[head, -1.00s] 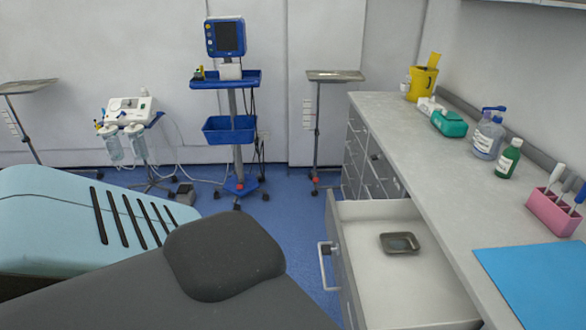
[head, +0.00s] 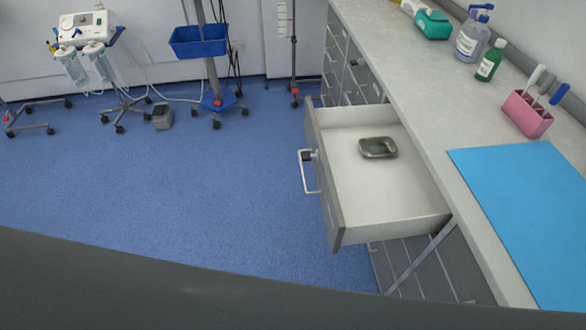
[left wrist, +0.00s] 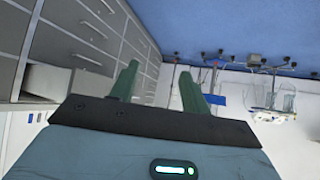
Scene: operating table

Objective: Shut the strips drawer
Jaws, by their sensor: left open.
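The strips drawer (head: 383,198) stands pulled out from the grey cabinet under the counter. It is pale inside, with a grey front and a metal bar handle (head: 309,172) facing left. A small metal dish (head: 378,148) lies in it. In the left wrist view, my left gripper (left wrist: 157,88) is open with nothing between its green fingers. What looks like the open drawer (left wrist: 47,79) shows left of the fingers, partly hidden by the gripper. Neither gripper shows in the head view.
The counter (head: 400,78) holds bottles, a teal box (head: 433,25), a pink holder (head: 526,113) and a blue mat (head: 530,210). Blue floor (head: 200,190) left of the drawer is clear. Wheeled stands are at the back. A dark shape fills the bottom edge.

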